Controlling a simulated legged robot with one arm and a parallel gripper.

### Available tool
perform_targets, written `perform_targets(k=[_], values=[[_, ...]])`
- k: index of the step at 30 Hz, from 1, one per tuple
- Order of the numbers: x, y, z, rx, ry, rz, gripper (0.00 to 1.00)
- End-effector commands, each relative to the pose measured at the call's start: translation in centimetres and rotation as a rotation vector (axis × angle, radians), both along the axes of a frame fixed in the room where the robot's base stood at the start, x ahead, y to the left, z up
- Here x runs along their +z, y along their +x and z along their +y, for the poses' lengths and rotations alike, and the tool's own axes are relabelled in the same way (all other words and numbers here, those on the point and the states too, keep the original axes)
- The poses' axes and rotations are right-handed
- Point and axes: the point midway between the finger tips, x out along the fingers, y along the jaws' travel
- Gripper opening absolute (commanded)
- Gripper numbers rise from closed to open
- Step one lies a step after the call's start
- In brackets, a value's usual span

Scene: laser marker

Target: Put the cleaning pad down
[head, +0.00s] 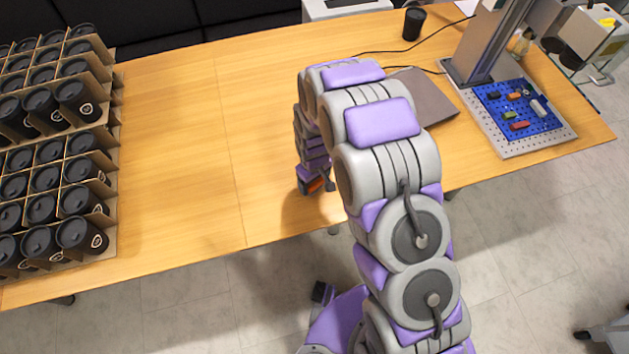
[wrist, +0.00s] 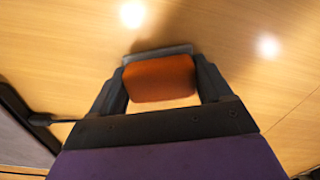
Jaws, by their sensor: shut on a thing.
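The cleaning pad (wrist: 160,78) is an orange block with a grey layer along its far edge in the wrist view. My gripper (wrist: 162,82) is shut on it, with one dark finger at each side. In the head view the pad shows as a small orange patch (head: 316,184) at the end of my arm, low over the wooden table (head: 190,130) near its front edge. I cannot tell whether the pad touches the table. My arm hides part of the table's middle.
Cardboard trays of black cups (head: 55,200) stand at the left end. A closed grey laptop (head: 425,95) lies right of my arm. A laser marker (head: 490,45) and a blue perforated plate with small blocks (head: 545,128) stand at the right. A black cup (head: 413,23) is at the back. The table's left middle is clear.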

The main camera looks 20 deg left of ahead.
Motion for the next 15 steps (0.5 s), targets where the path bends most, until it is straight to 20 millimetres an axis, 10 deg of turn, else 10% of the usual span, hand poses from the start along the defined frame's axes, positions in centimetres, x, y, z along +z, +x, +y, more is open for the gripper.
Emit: perform_targets(k=[9, 10, 15], values=[[-0.11, 0.04, -0.13, 0.000, 0.004, -0.002, 0.41], [-0.11, 0.05, -0.14, 0.000, 0.004, -0.002, 0.81], [-0.12, 0.02, -0.16, 0.000, 0.003, -0.001, 0.97]])
